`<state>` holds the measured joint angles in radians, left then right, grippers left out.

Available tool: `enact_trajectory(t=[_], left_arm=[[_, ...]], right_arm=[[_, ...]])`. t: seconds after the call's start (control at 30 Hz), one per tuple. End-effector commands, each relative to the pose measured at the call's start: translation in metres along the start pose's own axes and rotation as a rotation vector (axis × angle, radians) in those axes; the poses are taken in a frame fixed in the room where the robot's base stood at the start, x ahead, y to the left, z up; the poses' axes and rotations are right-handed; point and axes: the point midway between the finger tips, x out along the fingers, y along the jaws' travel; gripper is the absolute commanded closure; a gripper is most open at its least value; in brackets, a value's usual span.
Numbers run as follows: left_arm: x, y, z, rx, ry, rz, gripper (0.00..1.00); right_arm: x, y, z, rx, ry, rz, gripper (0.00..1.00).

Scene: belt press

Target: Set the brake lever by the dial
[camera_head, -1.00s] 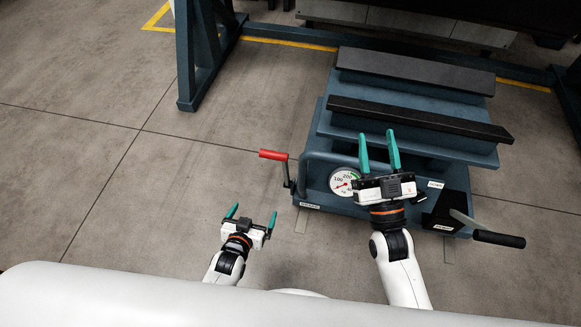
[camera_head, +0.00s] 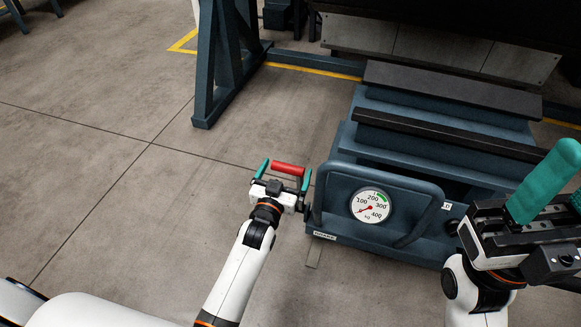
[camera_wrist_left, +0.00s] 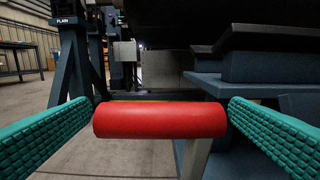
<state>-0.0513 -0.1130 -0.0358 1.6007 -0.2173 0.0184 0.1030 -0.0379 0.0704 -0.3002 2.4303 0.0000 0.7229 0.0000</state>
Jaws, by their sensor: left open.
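The red-handled lever (camera_head: 289,168) stands at the left side of the blue cart (camera_head: 352,137). My left gripper (camera_head: 284,174) is open, with its teal fingers on either side of the red handle. In the left wrist view the red handle (camera_wrist_left: 160,120) lies crosswise between the spread fingers, with gaps at both ends. The round dial (camera_head: 366,206) on the cart's front reads in kg. Its red needle points to the lower left, below the 100 mark, and a green band lies at the upper right. My right gripper (camera_head: 560,190) is open, close to the camera at the right edge.
A curved blue rail (camera_head: 436,200) frames the dial. A small label (camera_head: 325,237), too small to read surely, is low on the cart. A blue upright (camera_head: 213,75) stands behind on the left. The floor to the left is clear.

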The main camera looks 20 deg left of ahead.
Motion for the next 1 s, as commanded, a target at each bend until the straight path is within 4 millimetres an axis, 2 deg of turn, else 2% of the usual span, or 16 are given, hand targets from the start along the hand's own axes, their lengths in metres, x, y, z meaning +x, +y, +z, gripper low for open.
enact_trajectory(t=[0.1, 0.23, 0.63, 1.0], left_arm=[[0.02, 0.0, -0.003, 0.001, -0.002, 0.0, 0.0], [0.033, 0.0, -0.002, 0.001, -0.001, 0.0, 0.0], [0.039, 0.0, 0.0, 0.001, 0.001, 0.0, 0.02], [0.039, 0.0, 0.0, 0.0, 0.001, 0.0, 0.62]], right_arm=[[0.001, 0.001, 0.001, -0.004, -0.028, 0.01, 0.55], [0.005, 0.001, 0.001, -0.006, -0.044, 0.017, 0.55], [0.009, 0.001, 0.001, -0.007, -0.05, 0.021, 0.55], [0.009, 0.002, 0.002, -0.007, -0.051, 0.021, 0.55]])
